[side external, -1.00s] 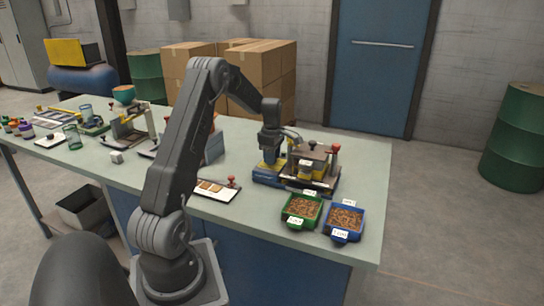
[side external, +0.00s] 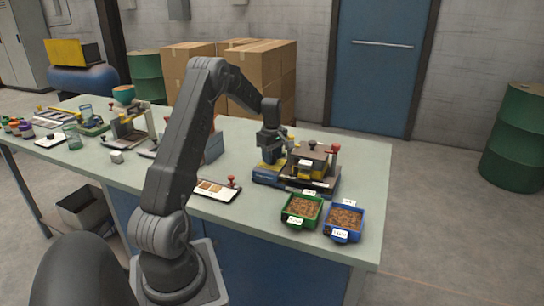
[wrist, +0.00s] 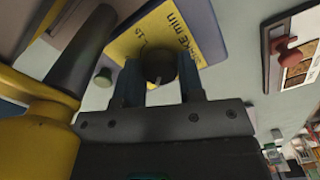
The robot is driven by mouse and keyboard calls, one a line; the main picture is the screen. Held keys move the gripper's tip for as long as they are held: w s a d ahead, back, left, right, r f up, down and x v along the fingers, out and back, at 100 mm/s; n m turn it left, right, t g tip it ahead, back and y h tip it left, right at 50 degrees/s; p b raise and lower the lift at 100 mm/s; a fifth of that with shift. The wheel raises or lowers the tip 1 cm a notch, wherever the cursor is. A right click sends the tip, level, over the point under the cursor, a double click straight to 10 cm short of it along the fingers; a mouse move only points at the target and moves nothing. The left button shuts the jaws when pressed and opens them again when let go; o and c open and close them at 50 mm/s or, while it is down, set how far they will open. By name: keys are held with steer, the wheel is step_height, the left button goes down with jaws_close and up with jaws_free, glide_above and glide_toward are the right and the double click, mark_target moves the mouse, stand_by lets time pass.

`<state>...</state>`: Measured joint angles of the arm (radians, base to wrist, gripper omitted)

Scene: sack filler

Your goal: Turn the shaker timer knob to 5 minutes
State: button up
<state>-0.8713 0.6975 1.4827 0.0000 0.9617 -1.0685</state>
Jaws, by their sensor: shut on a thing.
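The shaker timer knob (wrist: 160,66) is dark and round. It sits on a yellow panel (wrist: 137,40) printed "SHAKE min", with a "15" mark legible. In the wrist view my gripper (wrist: 158,88) is shut on the knob, one finger on each side. A short light pointer line on the knob faces my gripper's body; other scale marks are hidden or unreadable. In the side view my gripper (side external: 269,156) reaches down to the blue-and-yellow shaker (side external: 296,178) at its left end, and the knob is hidden there.
A green button (wrist: 103,77) is beside the panel. A yellow part stands close to my gripper in the wrist view. A green bin (side external: 288,220) and a blue bin (side external: 330,236) of brown pieces stand in front of the shaker. A tray with a red-knobbed stamp (side external: 231,183) lies left.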

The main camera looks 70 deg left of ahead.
steer(key=shift+m, duration=0.6)
steer(key=o, duration=0.9)
step_height(320, 180, up, 14)
steer(key=shift+f, duration=0.1)
